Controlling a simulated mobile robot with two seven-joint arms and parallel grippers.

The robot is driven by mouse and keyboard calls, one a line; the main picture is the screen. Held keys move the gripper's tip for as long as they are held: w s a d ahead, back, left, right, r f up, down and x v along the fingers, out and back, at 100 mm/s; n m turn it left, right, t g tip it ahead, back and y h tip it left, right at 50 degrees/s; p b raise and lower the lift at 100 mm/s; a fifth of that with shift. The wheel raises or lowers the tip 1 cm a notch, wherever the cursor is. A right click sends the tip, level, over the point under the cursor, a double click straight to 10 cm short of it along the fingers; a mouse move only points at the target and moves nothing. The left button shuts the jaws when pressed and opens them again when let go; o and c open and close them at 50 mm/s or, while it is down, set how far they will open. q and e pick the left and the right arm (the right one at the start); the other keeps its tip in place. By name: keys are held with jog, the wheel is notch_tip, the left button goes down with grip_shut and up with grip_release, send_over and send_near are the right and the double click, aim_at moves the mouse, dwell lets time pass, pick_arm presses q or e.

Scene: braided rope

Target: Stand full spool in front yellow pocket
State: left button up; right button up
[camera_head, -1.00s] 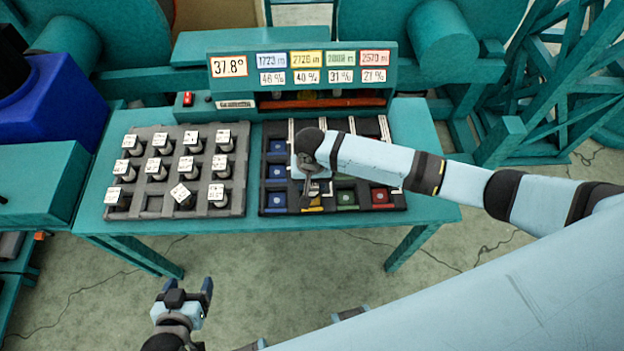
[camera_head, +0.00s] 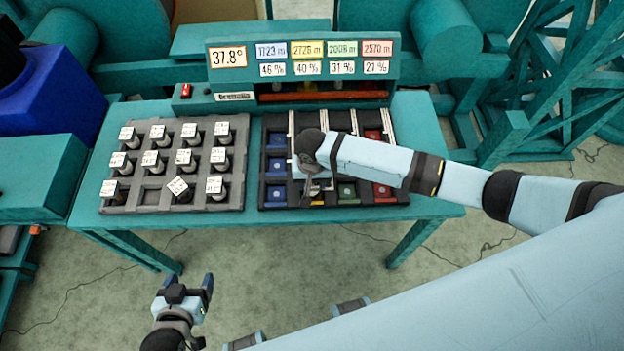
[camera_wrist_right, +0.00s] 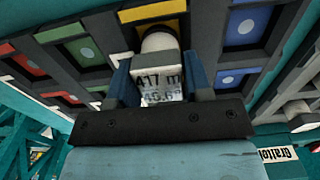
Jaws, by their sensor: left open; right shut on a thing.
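My right gripper (camera_wrist_right: 160,82) is shut on a spool (camera_wrist_right: 160,68), a pale cylinder with a white label reading about 417 m. In the right wrist view a yellow pocket (camera_wrist_right: 152,10) lies just beyond the spool. I cannot tell whether the spool touches its floor. In the head view my right gripper (camera_head: 315,186) is over the front of the pocket tray (camera_head: 395,212), and the wrist hides most of the spool. A strip of the front yellow pocket (camera_head: 317,203) shows below it. My left gripper (camera_head: 187,287) is open and empty, low in front of the table.
A grey rack (camera_head: 150,207) with several white-labelled spools stands left of the pocket tray; one front spool (camera_head: 179,187) sits turned. Blue pockets (camera_head: 276,194) lie left of my right gripper, a green (camera_head: 347,193) and red ones (camera_head: 382,192) right. A display panel (camera_head: 300,62) stands behind.

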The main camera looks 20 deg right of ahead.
jog(key=shift+f, duration=0.3)
jog(key=o, duration=1.1)
jog(key=shift+r+p, duration=0.8)
jog(key=shift+p, duration=0.3)
jog(key=shift+r+p, duration=0.65)
jog(key=shift+p, duration=0.4)
